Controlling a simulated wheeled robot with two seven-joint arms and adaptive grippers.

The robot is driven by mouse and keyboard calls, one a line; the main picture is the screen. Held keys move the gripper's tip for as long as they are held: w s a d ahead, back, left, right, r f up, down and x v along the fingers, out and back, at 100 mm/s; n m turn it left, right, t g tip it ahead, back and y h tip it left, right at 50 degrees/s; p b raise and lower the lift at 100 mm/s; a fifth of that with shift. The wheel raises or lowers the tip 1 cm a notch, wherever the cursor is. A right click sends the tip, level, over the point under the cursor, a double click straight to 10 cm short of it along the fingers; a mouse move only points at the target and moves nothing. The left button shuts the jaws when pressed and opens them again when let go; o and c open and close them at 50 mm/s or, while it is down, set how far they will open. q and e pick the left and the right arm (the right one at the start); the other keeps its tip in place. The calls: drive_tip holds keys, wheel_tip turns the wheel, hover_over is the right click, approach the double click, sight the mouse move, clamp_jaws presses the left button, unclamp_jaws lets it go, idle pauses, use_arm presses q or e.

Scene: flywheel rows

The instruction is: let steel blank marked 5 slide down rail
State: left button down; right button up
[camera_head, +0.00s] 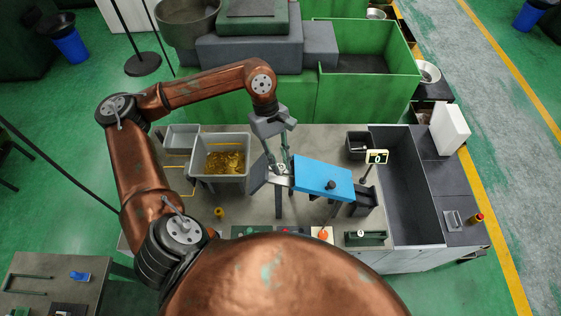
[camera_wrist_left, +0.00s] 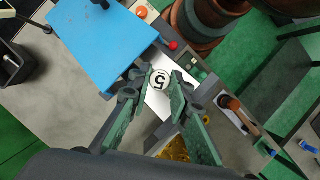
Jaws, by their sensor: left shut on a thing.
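The steel blank marked 5 (camera_head: 281,168) is a pale plate with a black 5 in a ring; it lies at the left end of the blue cover. In the left wrist view the blank (camera_wrist_left: 160,80) sits between the fingertips, its number showing. My left gripper (camera_head: 283,161) reaches down from above and is shut on the blank. The blue cover (camera_head: 323,176), with a black knob, lies over the rail and hides most of it. It is also in the left wrist view (camera_wrist_left: 105,40). My right gripper is not in view.
A grey bin (camera_head: 220,140) with brass-coloured pieces stands left of the gripper. A small black bin (camera_head: 357,145) and a sign (camera_head: 377,157) stand to the right, before a long dark trough (camera_head: 405,190). Buttons line the front edge. The bench between bin and rail is partly clear.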

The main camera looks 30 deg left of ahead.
sight(280, 165)
use_arm(q)
drive_tip(key=shift+f, duration=0.25)
idle(0.3)
drive_tip(key=c, duration=1.7)
unclamp_jaws()
drive_tip(key=shift+r, duration=0.9)
drive_tip(key=shift+r+p, duration=1.15)
drive_tip(key=shift+r, duration=1.5)
